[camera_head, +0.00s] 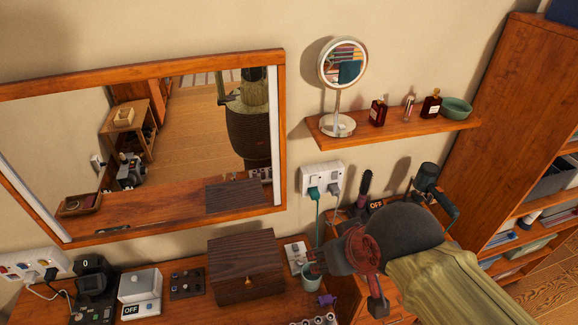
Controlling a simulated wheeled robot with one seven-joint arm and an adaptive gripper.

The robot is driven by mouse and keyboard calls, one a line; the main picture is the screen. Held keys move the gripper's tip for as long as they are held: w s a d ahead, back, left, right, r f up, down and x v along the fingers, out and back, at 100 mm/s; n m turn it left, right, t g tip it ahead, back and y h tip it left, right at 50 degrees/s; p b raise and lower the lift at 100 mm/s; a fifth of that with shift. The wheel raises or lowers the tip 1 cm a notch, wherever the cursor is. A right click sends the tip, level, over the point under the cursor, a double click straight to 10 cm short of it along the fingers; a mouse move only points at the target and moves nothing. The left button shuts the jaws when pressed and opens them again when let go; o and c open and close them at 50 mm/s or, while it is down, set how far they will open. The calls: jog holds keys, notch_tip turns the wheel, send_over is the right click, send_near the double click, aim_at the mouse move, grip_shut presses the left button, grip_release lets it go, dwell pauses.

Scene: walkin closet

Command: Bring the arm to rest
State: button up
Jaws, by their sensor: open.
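My arm (405,236) reaches in from the lower right corner, with a yellowish-green sleeve behind a dark grey rounded link. My gripper (346,288), with red and dark parts, is open at the arm's end. It is above the right end of the wooden dresser top, in front of the wall. One finger is over or beside a small teal cup (312,277); I cannot tell whether they touch. The other finger hangs lower, to the right. I see nothing held between the fingers, though part of the gap is hard to make out.
A dark wooden box (245,268), a white device (140,289) and a black charger stand (95,282) are left of my gripper. A socket (322,181) with cords, a shelf (395,131) with a round mirror (342,64) and bottles, and a hair dryer (434,187) are behind. A tall bookcase (505,115) is right.

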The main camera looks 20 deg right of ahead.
notch_tip(320, 180, down, 17)
jog(key=b, duration=1.6)
jog(key=shift+b, duration=0.3)
jog(key=shift+f, duration=0.1)
